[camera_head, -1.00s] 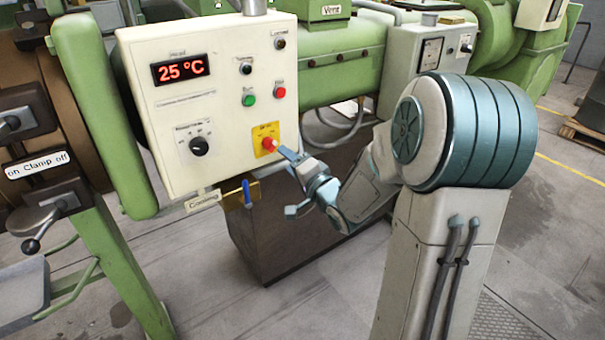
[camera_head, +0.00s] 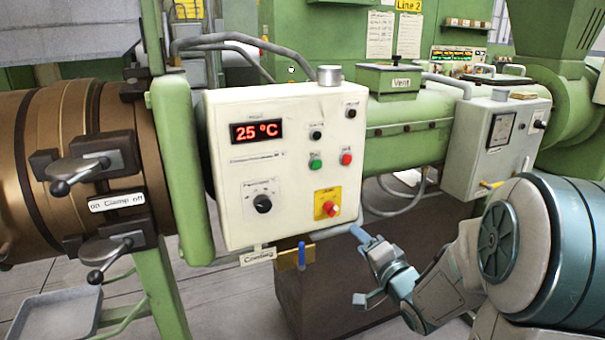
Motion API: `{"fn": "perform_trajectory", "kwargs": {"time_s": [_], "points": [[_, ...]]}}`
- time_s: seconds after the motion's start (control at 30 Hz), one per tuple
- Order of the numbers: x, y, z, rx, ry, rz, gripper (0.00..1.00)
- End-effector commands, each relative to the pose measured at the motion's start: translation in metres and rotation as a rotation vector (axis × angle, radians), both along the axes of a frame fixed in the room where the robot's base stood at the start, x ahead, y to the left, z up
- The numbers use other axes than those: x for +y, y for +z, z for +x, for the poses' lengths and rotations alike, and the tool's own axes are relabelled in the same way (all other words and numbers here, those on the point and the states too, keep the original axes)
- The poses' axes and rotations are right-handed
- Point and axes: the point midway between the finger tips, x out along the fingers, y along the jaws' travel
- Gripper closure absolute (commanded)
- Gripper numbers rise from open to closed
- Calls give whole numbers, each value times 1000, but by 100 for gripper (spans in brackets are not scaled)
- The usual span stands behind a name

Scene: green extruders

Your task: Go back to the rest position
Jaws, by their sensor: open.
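My gripper (camera_head: 357,265) is at the lower middle of the head view, on the end of my arm reaching in from the right. Its jaws are open and I see nothing between them. One finger points up and left, below and to the right of the red button (camera_head: 330,208) on its yellow plate. It appears apart from the button. The cream control panel (camera_head: 290,240) behind it shows 25 °C in red digits. It also carries a black knob, a green button and a red button.
A blue-handled valve (camera_head: 301,254) sits under the panel, by the label "Cooling". Clamp handles (camera_head: 75,176) stick out at the left, above a grey tray (camera_head: 62,313). A second grey box (camera_head: 468,150) with a dial is at the right. Green machine barrels fill the back.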

Motion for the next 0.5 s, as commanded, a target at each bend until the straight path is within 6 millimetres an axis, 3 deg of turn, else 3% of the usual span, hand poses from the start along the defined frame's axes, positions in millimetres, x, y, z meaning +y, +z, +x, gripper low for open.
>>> {"fn": "perform_trajectory", "kwargs": {"time_s": [0.27,0.5], "points": [[-8,-15,-11,207,-117,-427,48],[-16,-24,-49,448,-126,-736,48]]}}
